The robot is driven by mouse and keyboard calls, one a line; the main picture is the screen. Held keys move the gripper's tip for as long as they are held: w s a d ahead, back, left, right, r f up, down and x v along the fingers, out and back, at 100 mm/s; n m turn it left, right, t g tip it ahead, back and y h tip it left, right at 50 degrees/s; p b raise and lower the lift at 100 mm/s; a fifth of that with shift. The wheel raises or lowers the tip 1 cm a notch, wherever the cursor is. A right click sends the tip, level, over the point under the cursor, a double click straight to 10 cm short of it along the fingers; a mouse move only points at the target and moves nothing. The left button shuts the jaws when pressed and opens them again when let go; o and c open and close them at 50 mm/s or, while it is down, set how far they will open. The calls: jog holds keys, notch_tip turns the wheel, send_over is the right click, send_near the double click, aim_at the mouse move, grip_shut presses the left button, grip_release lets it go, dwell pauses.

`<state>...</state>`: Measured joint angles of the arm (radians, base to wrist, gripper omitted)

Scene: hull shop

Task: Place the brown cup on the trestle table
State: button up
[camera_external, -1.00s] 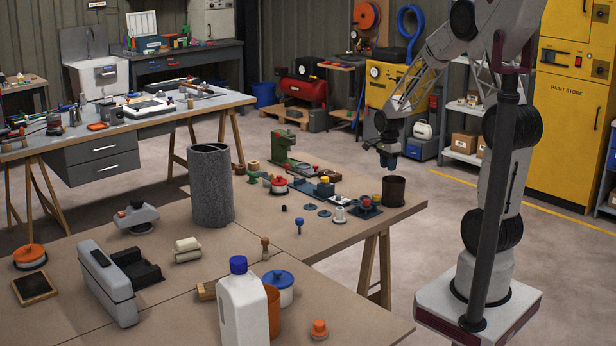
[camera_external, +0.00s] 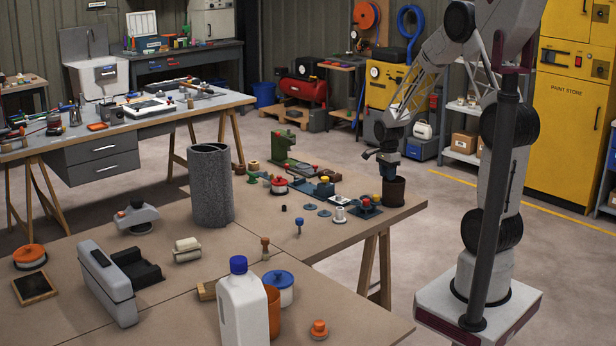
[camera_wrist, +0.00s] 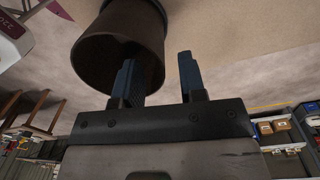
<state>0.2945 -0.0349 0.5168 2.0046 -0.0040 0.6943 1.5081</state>
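The brown cup (camera_external: 394,192) stands at the right end of the near wooden table (camera_external: 345,262), which rests on trestle legs. My gripper (camera_external: 390,172) points down at the cup's rim in the external view. In the wrist view, the cup (camera_wrist: 90,58) fills the upper left with its open mouth facing the camera. My gripper (camera_wrist: 156,62) has its two blue-grey fingers spread apart. The left finger overlaps the cup's mouth and the right finger is outside the wall. I cannot tell whether either finger touches the cup.
A tall grey cylinder (camera_external: 211,188) and a white bottle (camera_external: 243,308) stand on the same table. A second trestle table (camera_external: 160,117) with drawers stands behind, its top cluttered.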

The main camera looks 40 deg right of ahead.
jog(key=shift+a+f, duration=0.1)
jog(key=shift+f, duration=1.9)
jog(key=shift+c, duration=0.5)
grip_shut()
